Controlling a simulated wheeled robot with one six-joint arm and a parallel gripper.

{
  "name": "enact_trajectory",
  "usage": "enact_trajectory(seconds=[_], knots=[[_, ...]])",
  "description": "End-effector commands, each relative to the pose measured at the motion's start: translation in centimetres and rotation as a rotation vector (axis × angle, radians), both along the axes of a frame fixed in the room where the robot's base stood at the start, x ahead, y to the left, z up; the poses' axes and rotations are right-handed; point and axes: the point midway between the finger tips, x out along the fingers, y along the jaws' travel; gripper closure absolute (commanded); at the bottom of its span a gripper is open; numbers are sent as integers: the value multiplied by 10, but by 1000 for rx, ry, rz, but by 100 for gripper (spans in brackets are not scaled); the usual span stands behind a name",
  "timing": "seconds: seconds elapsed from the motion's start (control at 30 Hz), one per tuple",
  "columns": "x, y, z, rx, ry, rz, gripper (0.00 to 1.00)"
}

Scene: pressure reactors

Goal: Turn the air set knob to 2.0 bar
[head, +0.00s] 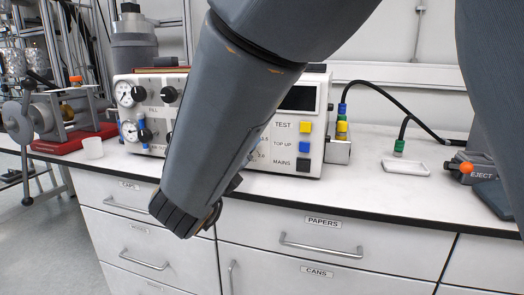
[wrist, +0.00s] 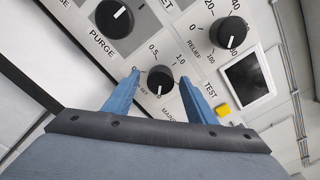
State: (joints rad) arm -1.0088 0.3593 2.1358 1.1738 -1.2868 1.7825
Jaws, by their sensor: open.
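In the wrist view, a round black knob (wrist: 160,80) sits on the white panel, with scale marks 0, 0.5 and 1.0 around it. Printing ending in "SET" shows beside it. Its white pointer mark seems to face the bottom of the picture, away from those numbers; the figure there is not readable. My gripper (wrist: 161,77) is open, with one blue fingertip on each side of the knob. I cannot tell whether they touch it. The white control box (head: 312,160) stands on the bench there.
In the wrist view, a purge knob (wrist: 114,19) and a relief knob (wrist: 229,33) are close by. A yellow button (wrist: 223,110) lies right.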

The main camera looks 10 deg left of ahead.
Motion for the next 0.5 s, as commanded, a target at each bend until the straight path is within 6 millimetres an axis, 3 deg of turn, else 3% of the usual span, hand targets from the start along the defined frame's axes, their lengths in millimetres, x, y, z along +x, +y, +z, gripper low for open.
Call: enact_trajectory(seconds=[0.5], knots=[[-70, 7, 0, 0, 1, 5, 49]])
